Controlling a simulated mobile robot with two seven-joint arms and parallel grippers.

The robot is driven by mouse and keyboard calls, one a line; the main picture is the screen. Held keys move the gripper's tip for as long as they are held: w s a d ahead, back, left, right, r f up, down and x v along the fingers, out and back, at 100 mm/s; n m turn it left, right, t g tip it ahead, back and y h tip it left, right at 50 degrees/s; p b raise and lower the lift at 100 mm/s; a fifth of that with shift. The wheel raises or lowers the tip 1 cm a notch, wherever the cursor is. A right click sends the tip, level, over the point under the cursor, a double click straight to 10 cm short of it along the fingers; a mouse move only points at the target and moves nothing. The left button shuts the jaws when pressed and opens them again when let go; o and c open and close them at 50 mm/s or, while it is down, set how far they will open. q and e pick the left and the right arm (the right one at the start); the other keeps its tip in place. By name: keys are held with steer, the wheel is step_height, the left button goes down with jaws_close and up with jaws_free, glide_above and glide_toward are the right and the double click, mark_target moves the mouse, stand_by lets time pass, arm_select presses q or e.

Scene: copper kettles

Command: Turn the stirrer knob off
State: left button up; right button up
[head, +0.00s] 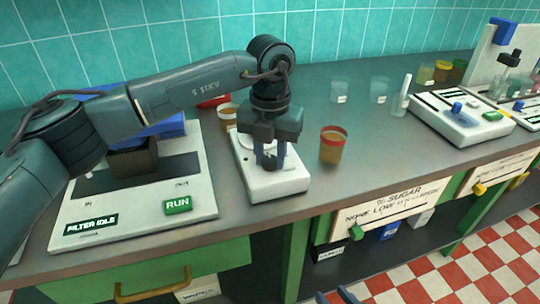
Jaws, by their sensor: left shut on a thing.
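The stirrer (283,186) is a small white box on the counter, in the middle of the head view. My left gripper (269,160) reaches down over it from the left, its fingers shut on the small dark stirrer knob (268,165) at the front of the box. The fingers hide most of the knob, so its setting cannot be read. Two fingertips of my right gripper (333,296) show at the bottom edge, apart from each other, low in front of the counter and away from the stirrer.
An amber cup (332,147) with a red rim stands close right of the stirrer. A white filter machine (139,222) with a green RUN button (178,205) is at left. Clear glasses (379,90) and another white device (460,117) stand further right. The counter's (370,165) right-middle is free.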

mark_target(270, 159)
arm_select(q)
steer(key=shift+n, duration=0.9)
steer(key=o, duration=1)
steer(key=shift+r, duration=0.1)
steer(key=shift+r, duration=6.55)
